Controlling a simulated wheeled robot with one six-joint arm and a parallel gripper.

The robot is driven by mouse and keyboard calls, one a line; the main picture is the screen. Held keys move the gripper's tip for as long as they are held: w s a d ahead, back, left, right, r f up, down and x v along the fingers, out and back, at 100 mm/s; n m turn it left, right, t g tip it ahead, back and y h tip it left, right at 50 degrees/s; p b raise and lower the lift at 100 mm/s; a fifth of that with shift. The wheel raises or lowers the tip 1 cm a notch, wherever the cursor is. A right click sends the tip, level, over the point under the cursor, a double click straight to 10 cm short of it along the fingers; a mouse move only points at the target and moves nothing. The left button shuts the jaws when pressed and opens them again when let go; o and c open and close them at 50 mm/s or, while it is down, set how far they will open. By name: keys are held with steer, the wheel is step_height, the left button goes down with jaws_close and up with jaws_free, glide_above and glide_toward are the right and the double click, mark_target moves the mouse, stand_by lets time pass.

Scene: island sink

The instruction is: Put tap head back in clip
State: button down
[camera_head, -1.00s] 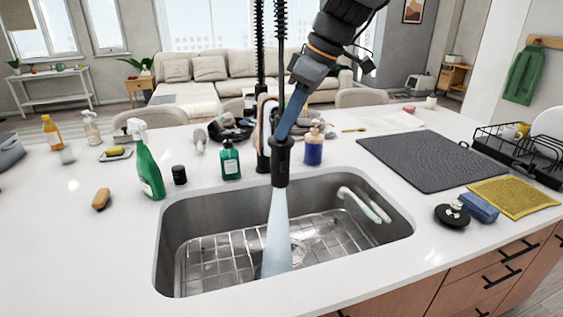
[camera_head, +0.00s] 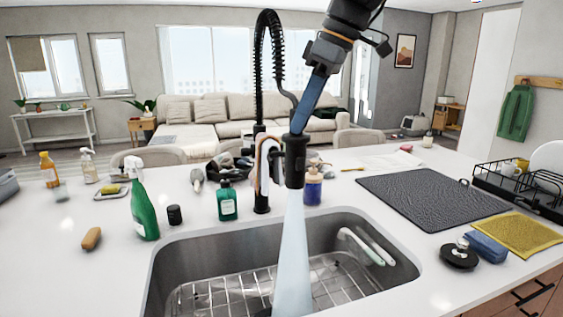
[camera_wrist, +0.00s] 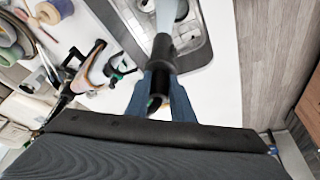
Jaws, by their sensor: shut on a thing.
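My gripper (camera_head: 302,120) is shut on the black tap head (camera_head: 295,168) and holds it roughly upright, nozzle down, above the back of the sink. Its blue fingers flank the head in the wrist view, where the tap head (camera_wrist: 161,62) also shows. A pale stream of water (camera_head: 293,255) runs from it into the sink (camera_head: 180,255). The black tap post (camera_head: 261,185) stands just left of the head, with a spring hose (camera_head: 262,50) arching above. The clip is hard to make out near the post, partly behind the tap head. I cannot tell whether they touch.
A green soap bottle (camera_head: 227,202) and a blue pump bottle (camera_head: 313,187) stand close on either side of the tap. A green spray bottle (camera_head: 143,205) is further left. A dark drying mat (camera_head: 430,190) and dish rack (camera_head: 530,185) lie to the right.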

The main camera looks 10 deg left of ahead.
steer(key=w+a+f+p, duration=0.5)
steer(key=w+a+f, duration=0.1)
steer(key=w, duration=0.4)
steer(key=shift+w+a+f, duration=0.3)
steer(key=shift+f, duration=0.15)
steer(key=shift+f, duration=0.1)
steer(key=c, duration=1.5)
jaws_free()
steer(key=shift+c, duration=0.2)
